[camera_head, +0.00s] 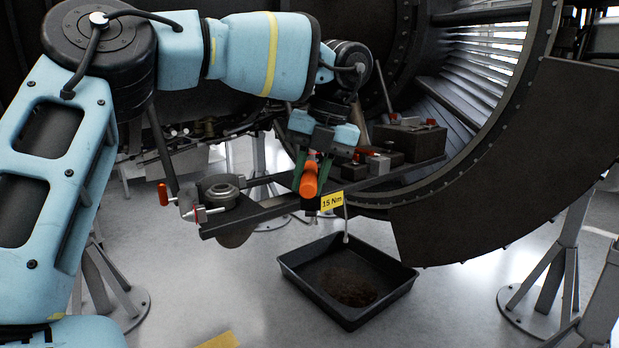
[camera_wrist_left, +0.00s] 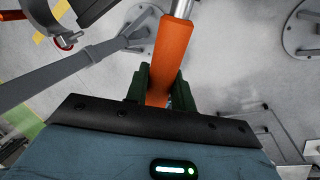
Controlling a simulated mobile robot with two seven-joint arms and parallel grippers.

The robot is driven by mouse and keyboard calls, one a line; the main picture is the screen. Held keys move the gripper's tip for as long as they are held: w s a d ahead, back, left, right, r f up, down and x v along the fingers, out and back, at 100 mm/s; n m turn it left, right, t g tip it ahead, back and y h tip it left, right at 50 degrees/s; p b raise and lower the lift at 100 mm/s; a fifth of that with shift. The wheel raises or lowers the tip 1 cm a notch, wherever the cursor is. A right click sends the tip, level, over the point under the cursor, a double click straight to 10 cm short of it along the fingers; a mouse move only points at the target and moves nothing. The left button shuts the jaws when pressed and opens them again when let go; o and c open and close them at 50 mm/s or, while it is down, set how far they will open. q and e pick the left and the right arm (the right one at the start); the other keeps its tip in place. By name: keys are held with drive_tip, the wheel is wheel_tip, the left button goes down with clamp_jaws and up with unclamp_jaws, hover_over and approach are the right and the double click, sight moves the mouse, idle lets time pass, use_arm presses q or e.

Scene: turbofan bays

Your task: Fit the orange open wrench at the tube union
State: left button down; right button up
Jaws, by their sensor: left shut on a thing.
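My left gripper (camera_head: 312,172) is shut on the orange handle of the wrench (camera_head: 309,180), in the middle of the head view, beside the dark rail. In the left wrist view the orange handle (camera_wrist_left: 171,52) runs up between the dark green fingers (camera_wrist_left: 158,84), and a metal shaft leaves the top edge. The wrench's jaw end is not visible. A yellow tag reading 15 Nm (camera_head: 332,201) hangs just right of the handle. I cannot make out the tube union clearly. My right gripper is not in view.
A dark rail (camera_head: 262,212) carries a round clamp-like fitting (camera_head: 220,190) with a red-handled part at its left. Dark boxes (camera_head: 411,138) stand right of the gripper. A black drip tray (camera_head: 382,298) lies on the floor below. The large engine casing (camera_head: 520,160) curves at the right.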

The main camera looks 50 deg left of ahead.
use_arm(q)
drive_tip(key=shift+w+a, duration=0.35)
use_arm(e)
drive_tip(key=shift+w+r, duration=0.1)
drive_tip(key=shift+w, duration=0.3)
use_arm(q)
drive_tip(key=shift+w+a, duration=0.3)
drive_tip(key=shift+w, duration=0.05)
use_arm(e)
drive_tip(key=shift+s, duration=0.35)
use_arm(q)
drive_tip(key=shift+w+a, duration=0.15)
drive_tip(key=shift+a, duration=0.05)
drive_tip(key=shift+w+a+r, duration=0.1)
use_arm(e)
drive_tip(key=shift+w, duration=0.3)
use_arm(q)
drive_tip(key=c, duration=1.1)
unclamp_jaws()
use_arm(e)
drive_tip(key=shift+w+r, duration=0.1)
